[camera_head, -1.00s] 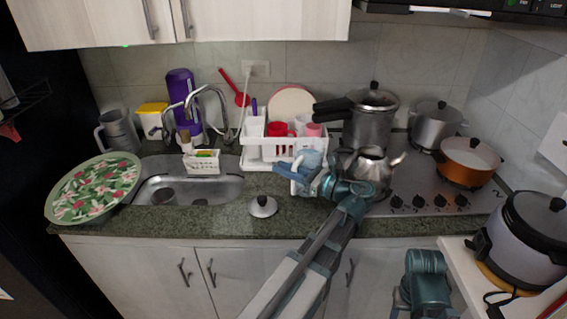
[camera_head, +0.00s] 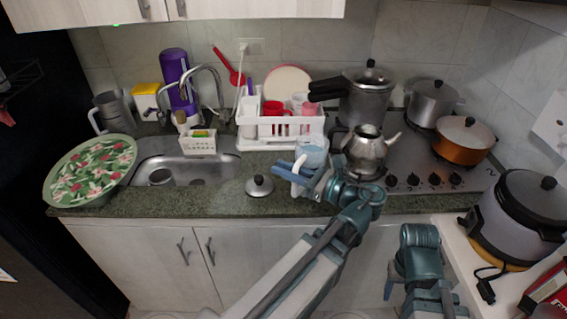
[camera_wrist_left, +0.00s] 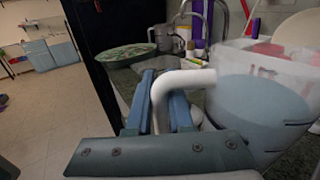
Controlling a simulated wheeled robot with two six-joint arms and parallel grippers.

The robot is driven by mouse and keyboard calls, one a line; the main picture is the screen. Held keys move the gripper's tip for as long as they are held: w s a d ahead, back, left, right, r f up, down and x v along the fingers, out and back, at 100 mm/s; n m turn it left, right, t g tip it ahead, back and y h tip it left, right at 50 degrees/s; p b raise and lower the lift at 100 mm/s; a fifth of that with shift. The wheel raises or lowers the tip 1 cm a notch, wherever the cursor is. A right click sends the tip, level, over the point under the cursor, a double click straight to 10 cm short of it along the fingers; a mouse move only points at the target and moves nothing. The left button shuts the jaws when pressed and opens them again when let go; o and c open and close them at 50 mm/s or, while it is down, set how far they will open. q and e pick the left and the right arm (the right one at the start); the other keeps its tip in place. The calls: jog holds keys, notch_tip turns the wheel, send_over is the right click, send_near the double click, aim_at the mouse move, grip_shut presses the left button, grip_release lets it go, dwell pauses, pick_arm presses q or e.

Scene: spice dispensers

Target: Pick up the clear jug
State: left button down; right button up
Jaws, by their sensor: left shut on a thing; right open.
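The clear jug (camera_head: 314,151) has a pale, see-through body and a white handle. It is at the counter's front, before the dish rack and left of the kettle. My left gripper (camera_head: 300,178) is shut on the jug's handle. In the left wrist view, the white handle (camera_wrist_left: 180,82) passes between the blue fingers, and the jug body (camera_wrist_left: 262,105) is at the right, upright or nearly so. I cannot tell whether its base touches the counter. My right gripper (camera_head: 392,284) is open and empty, low in front of the cabinets, partly hidden by its arm.
A metal kettle (camera_head: 367,152) stands close right of the jug. The white dish rack (camera_head: 268,146) with cups is behind it. A pot lid (camera_head: 259,186) lies on the counter to the left. The sink (camera_head: 185,168) and a floral tray (camera_head: 92,168) are further left.

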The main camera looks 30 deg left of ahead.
pick_arm(q)
jog(key=shift+s+d+r, duration=0.15)
jog(key=shift+s+d, duration=0.35)
jog(key=shift+s, duration=0.3)
